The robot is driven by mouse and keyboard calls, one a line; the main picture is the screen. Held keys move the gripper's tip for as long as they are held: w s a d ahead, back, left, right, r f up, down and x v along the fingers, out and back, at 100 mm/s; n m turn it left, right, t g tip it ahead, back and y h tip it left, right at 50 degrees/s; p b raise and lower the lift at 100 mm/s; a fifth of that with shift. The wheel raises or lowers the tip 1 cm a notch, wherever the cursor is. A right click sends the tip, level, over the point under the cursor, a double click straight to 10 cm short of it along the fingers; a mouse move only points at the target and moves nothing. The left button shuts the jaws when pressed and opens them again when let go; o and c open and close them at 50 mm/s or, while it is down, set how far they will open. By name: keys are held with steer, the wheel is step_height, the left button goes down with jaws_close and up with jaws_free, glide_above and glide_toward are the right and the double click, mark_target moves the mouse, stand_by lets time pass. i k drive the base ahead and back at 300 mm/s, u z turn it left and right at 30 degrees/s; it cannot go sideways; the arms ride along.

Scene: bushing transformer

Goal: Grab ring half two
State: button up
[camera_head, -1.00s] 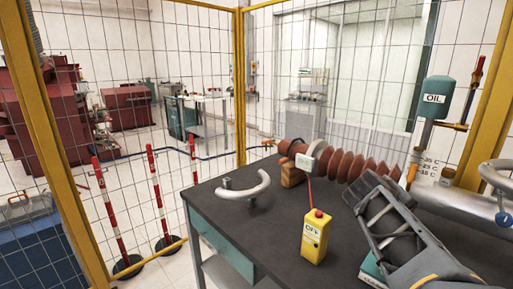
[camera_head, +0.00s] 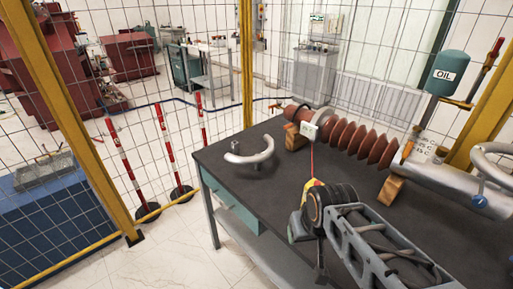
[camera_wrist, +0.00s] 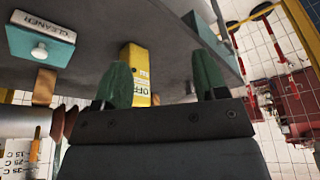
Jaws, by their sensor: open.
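A silver half ring (camera_head: 250,150) with a small stub lies flat near the left far corner of the dark table. Another silver curved piece (camera_head: 492,160) is at the right edge by the metal pipe; I cannot tell which is ring half two. Neither shows clearly in the wrist view. My gripper (camera_wrist: 164,82) is open and empty, with two green fingers apart. In the head view its fingers are hidden behind my wrist, which is nearer the camera and right of the left half ring.
A yellow OFF box (camera_wrist: 138,72) shows beyond and between my fingers. A CLEANER container (camera_wrist: 40,42) is on the table. The brown ribbed bushing (camera_head: 355,140) rests on wooden blocks along the back. A mesh fence (camera_head: 150,185) borders the table's left side.

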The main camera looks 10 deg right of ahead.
mark_target(258, 158)
steer(key=u, duration=1.95)
steer(key=i, duration=2.2)
steer(key=z, duration=2.9)
